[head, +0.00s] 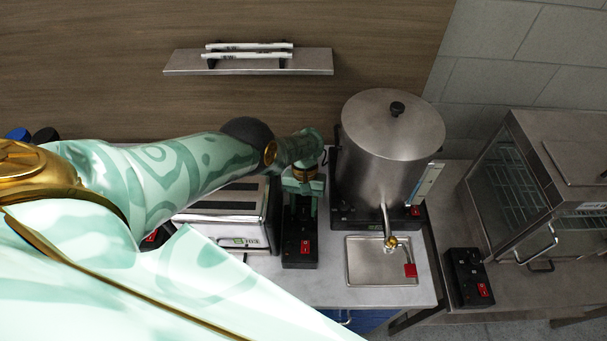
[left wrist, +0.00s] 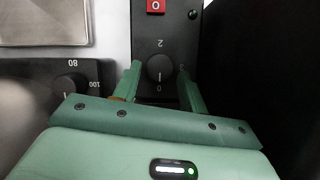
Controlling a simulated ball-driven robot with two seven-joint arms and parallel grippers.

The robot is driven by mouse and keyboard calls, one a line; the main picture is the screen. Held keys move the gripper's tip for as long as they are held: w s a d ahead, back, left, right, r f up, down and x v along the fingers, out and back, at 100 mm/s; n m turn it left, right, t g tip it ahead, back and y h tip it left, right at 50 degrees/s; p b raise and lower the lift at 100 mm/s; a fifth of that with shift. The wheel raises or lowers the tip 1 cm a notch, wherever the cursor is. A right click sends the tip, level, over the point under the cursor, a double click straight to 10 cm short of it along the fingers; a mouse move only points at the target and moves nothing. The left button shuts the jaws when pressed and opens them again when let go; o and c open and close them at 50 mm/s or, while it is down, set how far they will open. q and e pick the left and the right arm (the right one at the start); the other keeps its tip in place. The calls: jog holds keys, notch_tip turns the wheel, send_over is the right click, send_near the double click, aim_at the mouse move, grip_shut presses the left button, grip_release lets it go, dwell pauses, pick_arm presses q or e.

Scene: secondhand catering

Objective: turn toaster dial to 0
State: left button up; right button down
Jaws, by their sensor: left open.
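The toaster (head: 228,216) is a silver box with slots on the counter, partly covered by my left arm. A narrow black control panel (head: 300,249) with a red switch stands at its right; it also shows in the left wrist view (left wrist: 178,40). On it is a small round black dial (left wrist: 160,69), with "2" on one side and "0" on the other. The dial's pale mark seems to point toward the "0". My left gripper (head: 301,192) is over the panel. In the left wrist view its open fingers (left wrist: 159,75) stand either side of the dial, apart from it. My right gripper is not in view.
A steel urn (head: 388,150) with a tap stands close at the right, above a drip tray (head: 381,262). Its dial (left wrist: 71,85), marked 80 and 100, is near my fingers. A glass-sided cabinet (head: 520,185) stands further right. A wall shelf (head: 248,62) is behind.

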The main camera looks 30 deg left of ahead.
pick_arm(q)
jog(key=p+v, duration=0.5)
jog(key=v, duration=0.9)
jog(key=shift+r, duration=0.35)
